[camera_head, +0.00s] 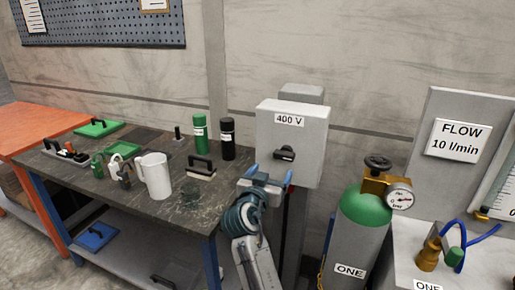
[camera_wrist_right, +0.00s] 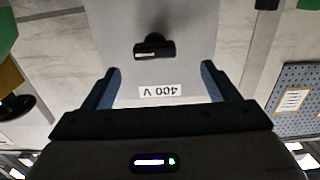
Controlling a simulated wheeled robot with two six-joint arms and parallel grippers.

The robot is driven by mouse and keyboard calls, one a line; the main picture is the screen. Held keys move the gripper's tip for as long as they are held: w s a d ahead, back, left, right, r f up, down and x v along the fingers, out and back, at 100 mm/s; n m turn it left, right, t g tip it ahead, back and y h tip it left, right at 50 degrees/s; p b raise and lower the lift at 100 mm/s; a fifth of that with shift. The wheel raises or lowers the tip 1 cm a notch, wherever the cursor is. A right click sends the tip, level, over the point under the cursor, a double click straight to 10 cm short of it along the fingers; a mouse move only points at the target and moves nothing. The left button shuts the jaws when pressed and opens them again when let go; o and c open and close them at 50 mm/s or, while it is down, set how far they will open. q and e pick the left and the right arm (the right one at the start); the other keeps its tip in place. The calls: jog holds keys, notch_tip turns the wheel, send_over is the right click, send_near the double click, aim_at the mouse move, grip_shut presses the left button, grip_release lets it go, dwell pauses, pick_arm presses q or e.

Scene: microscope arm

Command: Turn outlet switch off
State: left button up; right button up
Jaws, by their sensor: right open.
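The outlet is a grey box (camera_head: 306,135) labelled "400 V" on a post right of the dark table. Its black rotary switch (camera_head: 285,153) sits on the front face, and its handle lies about horizontal. The switch also shows in the right wrist view (camera_wrist_right: 154,47), upside down, beyond the fingers. My right gripper (camera_head: 268,174) is open and empty, in front of the box's lower left part. In the right wrist view the fingers (camera_wrist_right: 162,84) stand wide apart on either side of the label, with the switch beyond them. No contact with the switch shows. My left gripper is not in view.
A dark table (camera_head: 90,183) at left holds a white mug (camera_head: 154,175), bottles and tools. A green gas cylinder (camera_head: 363,212) with a gauge (camera_head: 399,197) stands close at the right of the box. A "FLOW" panel (camera_head: 457,140) is farther right.

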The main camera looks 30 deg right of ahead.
aim_at(282, 157)
jog(key=p+x, duration=0.1)
jog(key=x, duration=0.2)
jog(key=p+x, duration=0.1)
jog(key=x, duration=0.1)
jog(key=p+x, duration=0.1)
jog(key=x, duration=0.2)
jog(key=shift+d+r, duration=0.4)
jog(key=shift+d, duration=0.1)
jog(key=shift+w+d, duration=0.25)
jog(key=shift+d, duration=0.3)
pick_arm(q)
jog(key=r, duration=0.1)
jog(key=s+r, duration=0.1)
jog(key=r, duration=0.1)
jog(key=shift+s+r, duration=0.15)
pick_arm(e)
jog(key=shift+w+d, duration=0.1)
jog(key=shift+f, duration=0.1)
jog(key=shift+c, duration=0.2)
jog(key=c, duration=0.9)
